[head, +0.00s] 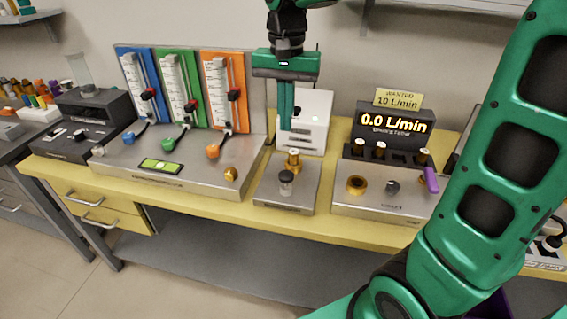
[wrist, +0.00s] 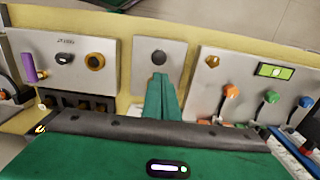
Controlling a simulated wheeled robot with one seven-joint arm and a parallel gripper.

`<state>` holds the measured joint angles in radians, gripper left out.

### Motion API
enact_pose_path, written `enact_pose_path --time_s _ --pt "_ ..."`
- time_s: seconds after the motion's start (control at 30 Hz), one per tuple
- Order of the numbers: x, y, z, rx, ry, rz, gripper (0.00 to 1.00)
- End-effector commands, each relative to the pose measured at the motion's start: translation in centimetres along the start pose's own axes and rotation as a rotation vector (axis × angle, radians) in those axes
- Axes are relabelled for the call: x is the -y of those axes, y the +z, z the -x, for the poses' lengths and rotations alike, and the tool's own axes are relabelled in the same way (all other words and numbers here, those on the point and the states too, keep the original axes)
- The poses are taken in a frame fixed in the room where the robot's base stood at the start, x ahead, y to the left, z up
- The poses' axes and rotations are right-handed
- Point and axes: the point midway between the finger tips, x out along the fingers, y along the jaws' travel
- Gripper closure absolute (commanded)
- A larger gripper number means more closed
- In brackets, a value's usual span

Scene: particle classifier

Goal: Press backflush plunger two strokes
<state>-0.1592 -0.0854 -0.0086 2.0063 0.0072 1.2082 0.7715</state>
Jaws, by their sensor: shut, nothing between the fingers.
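A small grey plate (head: 270,193) on the yellow bench carries a short dark-capped clear cylinder (head: 286,180) and a brass post (head: 293,160) behind it. Which one is the backflush plunger, I cannot tell by any readable label. My green gripper (head: 286,127) points down above the back of this plate, fingers together and empty, apart from the post. In the wrist view the shut fingers (wrist: 160,78) lie over the plate (wrist: 144,45), with the dark round cap (wrist: 160,57) just past their tips. The brass post is hidden there.
Left stands a panel with blue, green and orange flow gauges (head: 226,92) and knobs. Right is a unit with a brass ring (head: 356,185), a purple handle (head: 431,180) and a display (head: 394,122) reading 0.0 L/min. A white box (head: 306,122) stands behind the gripper.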

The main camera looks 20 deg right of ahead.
Motion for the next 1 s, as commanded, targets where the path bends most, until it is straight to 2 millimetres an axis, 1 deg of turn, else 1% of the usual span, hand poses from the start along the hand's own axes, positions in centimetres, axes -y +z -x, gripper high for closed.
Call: enact_pose_path --time_s 0.17,0.4,0.6,0.8,1.0 --pt "-0.1 0.0 -2.5 0.002 0.002 -0.001 1.00" --pt "-0.2 0.1 -7.1 0.004 0.004 -0.001 1.00" --pt "-0.1 0.0 -10.5 0.003 0.003 -0.001 1.00" --pt "-0.1 0.0 -12.7 0.002 0.002 -0.001 1.00" --pt "-0.1 0.0 -13.4 0.000 0.000 -0.001 1.00"
